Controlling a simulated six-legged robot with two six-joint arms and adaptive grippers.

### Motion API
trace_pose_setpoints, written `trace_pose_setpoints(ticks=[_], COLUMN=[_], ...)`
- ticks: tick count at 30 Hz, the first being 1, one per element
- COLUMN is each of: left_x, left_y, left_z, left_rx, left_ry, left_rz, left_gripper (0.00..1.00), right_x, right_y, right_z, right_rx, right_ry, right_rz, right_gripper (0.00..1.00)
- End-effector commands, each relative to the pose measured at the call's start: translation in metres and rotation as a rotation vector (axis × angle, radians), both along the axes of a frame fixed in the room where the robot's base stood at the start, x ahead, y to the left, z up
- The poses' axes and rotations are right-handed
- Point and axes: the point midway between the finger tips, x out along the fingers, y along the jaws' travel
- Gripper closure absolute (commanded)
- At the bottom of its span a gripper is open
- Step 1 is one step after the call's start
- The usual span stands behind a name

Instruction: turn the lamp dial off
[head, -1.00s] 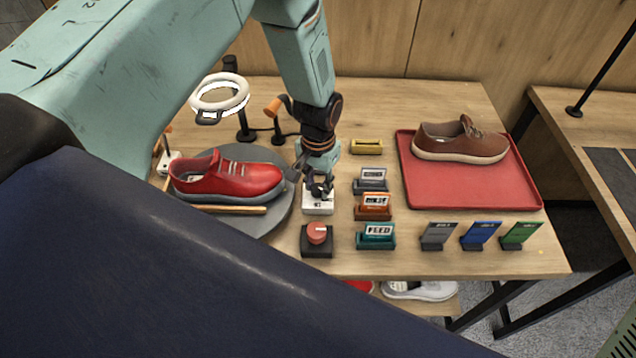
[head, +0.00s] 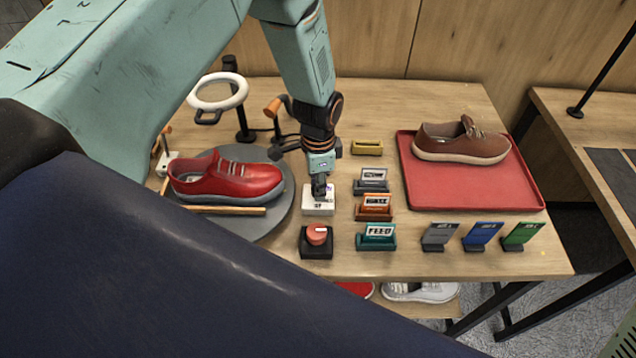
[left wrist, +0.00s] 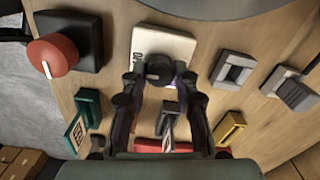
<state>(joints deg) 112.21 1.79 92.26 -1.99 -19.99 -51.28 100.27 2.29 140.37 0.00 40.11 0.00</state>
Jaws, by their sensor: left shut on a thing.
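The lamp dial is a dark round knob (left wrist: 158,68) on a white box (left wrist: 178,44). In the head view the white box (head: 318,207) stands at the middle of the table, right of the turntable. My left gripper (head: 319,192) comes down over the box from above and hides the knob there. In the left wrist view my left gripper (left wrist: 158,82) has its fingers on both sides of the knob, shut on it. The ring lamp (head: 218,92) stands at the back left and shows no bright glow. My right gripper is not in view.
A red knob on a black base (head: 317,240) stands just in front of the white box. Card holders (head: 376,238) stand close on the right. A red sneaker (head: 228,180) rests on the grey turntable (head: 285,215). A brown shoe (head: 460,142) sits on a red tray (head: 520,195).

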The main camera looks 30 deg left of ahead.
Motion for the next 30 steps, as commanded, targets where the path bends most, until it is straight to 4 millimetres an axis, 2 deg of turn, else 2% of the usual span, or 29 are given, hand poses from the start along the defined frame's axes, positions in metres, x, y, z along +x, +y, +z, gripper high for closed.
trace_pose_setpoints(ticks=[9, 22, 23, 30], left_x=[0.0019, 0.0018, 0.0018, 0.0009], left_y=[-0.0003, -0.0002, -0.0002, -0.0002], left_z=[0.0009, 0.0010, 0.0010, 0.0005], left_rx=[0.000, 0.000, 0.000, 0.000], left_ry=[-0.005, -0.005, -0.005, -0.002], left_rz=[-0.074, -0.083, -0.083, -0.082], left_gripper=[1.00, 1.00, 0.69, 0.48], right_x=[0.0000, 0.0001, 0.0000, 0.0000], right_y=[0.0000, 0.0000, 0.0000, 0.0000], right_z=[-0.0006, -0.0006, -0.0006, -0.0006], right_rx=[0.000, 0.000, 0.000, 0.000], right_ry=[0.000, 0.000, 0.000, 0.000], right_rz=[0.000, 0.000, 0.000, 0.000], right_gripper=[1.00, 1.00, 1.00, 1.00])
